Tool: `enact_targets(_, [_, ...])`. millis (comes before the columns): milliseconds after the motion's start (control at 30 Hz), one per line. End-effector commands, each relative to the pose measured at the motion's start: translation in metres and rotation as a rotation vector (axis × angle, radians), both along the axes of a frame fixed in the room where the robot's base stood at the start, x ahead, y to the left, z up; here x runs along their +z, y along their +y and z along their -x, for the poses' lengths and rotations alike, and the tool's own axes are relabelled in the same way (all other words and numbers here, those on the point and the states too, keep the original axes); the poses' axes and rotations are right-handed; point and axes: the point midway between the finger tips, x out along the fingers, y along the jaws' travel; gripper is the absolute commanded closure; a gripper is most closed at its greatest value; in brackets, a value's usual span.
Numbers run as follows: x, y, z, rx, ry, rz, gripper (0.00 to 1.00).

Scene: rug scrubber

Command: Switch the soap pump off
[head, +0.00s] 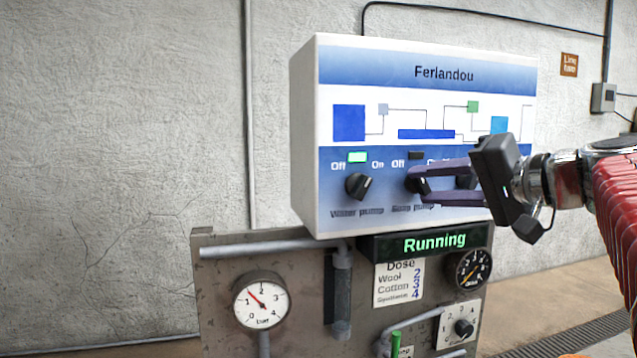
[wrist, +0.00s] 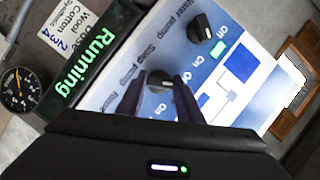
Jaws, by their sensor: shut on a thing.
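The soap pump switch is a black rotary knob (head: 416,183) on the blue lower band of a white control box. It also shows in the wrist view (wrist: 161,80), between my finger tips. My gripper (head: 420,186) reaches in from the right, and its two purple fingers (wrist: 159,88) are shut on the knob. The fingers partly cover the knob and its label, so its exact pointing is hard to tell. The small lamp (head: 416,155) above it is dark.
The water pump knob (head: 358,186) is close on the left, under a lit green lamp (head: 357,157). Another dark knob (head: 466,181) is behind my fingers on the right. A display (head: 434,243) below reads "Running". Gauges (head: 261,303) and pipes fill the lower panel.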

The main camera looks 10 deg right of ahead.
Motion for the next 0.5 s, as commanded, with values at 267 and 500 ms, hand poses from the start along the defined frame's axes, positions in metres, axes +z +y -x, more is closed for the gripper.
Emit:
enact_targets(267, [-0.0037, 0.0002, -0.0001, 0.004, 0.008, -0.001, 0.53])
enact_targets(500, [-0.0020, 0.0001, 0.0000, 0.002, 0.004, -0.001, 0.48])
